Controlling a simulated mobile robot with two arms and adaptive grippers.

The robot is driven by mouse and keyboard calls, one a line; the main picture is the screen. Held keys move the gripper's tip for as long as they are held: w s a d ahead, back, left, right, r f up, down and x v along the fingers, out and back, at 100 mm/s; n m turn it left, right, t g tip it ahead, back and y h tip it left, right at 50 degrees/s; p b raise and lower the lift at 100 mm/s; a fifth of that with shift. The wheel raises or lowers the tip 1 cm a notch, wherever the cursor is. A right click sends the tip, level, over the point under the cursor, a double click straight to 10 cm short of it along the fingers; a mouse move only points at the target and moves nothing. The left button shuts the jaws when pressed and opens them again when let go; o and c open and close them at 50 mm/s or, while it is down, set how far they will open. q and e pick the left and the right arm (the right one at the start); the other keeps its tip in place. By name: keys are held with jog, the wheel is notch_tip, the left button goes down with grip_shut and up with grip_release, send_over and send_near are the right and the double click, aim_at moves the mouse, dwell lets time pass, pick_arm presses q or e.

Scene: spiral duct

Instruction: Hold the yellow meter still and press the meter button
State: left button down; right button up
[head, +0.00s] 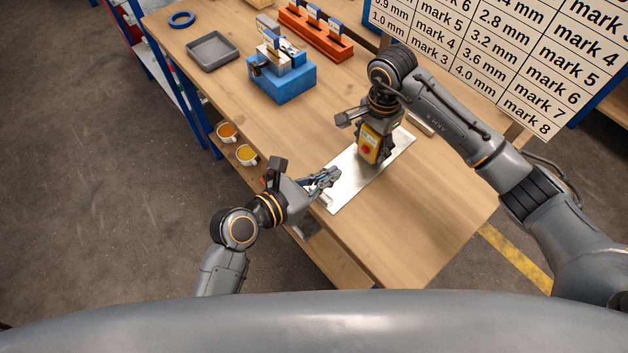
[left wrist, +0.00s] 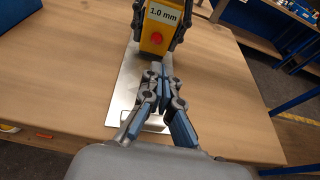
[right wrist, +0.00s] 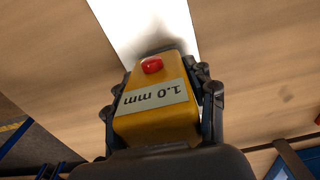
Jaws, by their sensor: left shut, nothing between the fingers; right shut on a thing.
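The yellow meter (head: 369,145) is held by my right gripper (head: 376,138) over a shiny metal sheet (head: 352,186). In the right wrist view the meter (right wrist: 160,121) sits between both fingers. Its label reads 1.0 mm. The red meter button (right wrist: 152,65) faces up in that view. The button also shows in the left wrist view (left wrist: 156,39). My left gripper (left wrist: 166,72) is shut and empty. Its fingertips are over the sheet, below the button in the left wrist view, with a gap between them. Whether the meter touches the sheet is hard to tell.
A blue block fixture (head: 283,82), a grey tray (head: 213,51), a blue ring (head: 182,19) and a red-orange rack (head: 316,36) stand farther back on the wooden table (head: 440,215). A chart board (head: 490,50) stands behind. Two cups (head: 246,154) sit below the table's left edge.

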pick_arm(q)
jog(key=shift+v, duration=2.15)
pick_arm(e)
jog(key=shift+s+f, duration=0.2)
jog(key=shift+f, duration=0.1)
pick_arm(q)
jog(key=shift+w, duration=0.1)
pick_arm(e)
jog(key=o, duration=1.4)
jog(key=shift+w, duration=0.1)
pick_arm(q)
jog(key=shift+w+f, duration=0.1)
pick_arm(e)
jog(key=shift+w, duration=0.15)
jog(key=shift+r, duration=0.2)
jog(key=shift+r, duration=0.35)
notch_tip(320, 180, up, 11)
jog(key=shift+f, duration=0.1)
